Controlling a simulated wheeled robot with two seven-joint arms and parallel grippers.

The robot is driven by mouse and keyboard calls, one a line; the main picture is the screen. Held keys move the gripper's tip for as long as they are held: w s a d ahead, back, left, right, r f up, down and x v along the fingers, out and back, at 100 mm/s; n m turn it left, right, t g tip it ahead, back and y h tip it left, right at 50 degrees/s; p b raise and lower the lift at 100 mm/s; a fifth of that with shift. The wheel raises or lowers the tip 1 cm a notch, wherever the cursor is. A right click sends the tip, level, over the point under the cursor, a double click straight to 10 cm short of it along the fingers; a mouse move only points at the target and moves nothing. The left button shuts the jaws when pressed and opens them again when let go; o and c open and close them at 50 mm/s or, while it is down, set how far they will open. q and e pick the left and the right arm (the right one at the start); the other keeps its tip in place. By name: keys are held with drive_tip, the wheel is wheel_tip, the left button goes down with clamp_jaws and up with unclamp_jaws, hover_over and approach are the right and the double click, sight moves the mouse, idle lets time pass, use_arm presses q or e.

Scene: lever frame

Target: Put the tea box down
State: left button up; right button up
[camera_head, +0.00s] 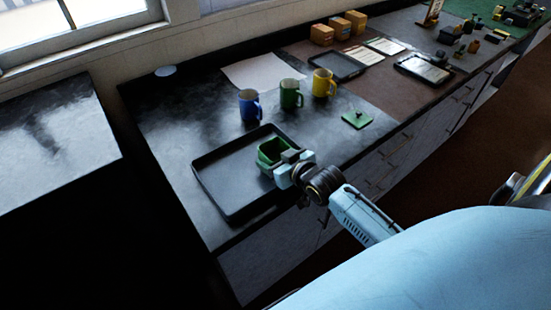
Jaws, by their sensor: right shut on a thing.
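The tea box (270,149) looks like a small, open-topped green box. It is over the right part of the black tray (222,176); I cannot tell whether its base touches the tray. My right gripper (286,161) is shut on the near right side of the box and hides part of it. A flat green square piece with a small knob, like a lid (357,119), lies on the dark counter to the right. My left gripper is not in view.
Blue (249,105), green (290,95) and yellow (323,84) mugs stand behind the tray on the dark counter. A pale sheet (255,72) lies behind them. Orange boxes (322,34) and dark-framed panels (424,70) are farther right. The tray's left part is empty.

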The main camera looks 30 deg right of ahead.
drive_tip(key=o, duration=1.2)
drive_tip(key=shift+r, duration=0.15)
drive_tip(key=shift+s, duration=0.4)
drive_tip(key=p+v, duration=0.1)
drive_tip(key=v, duration=1)
drive_tip(key=shift+r, duration=0.1)
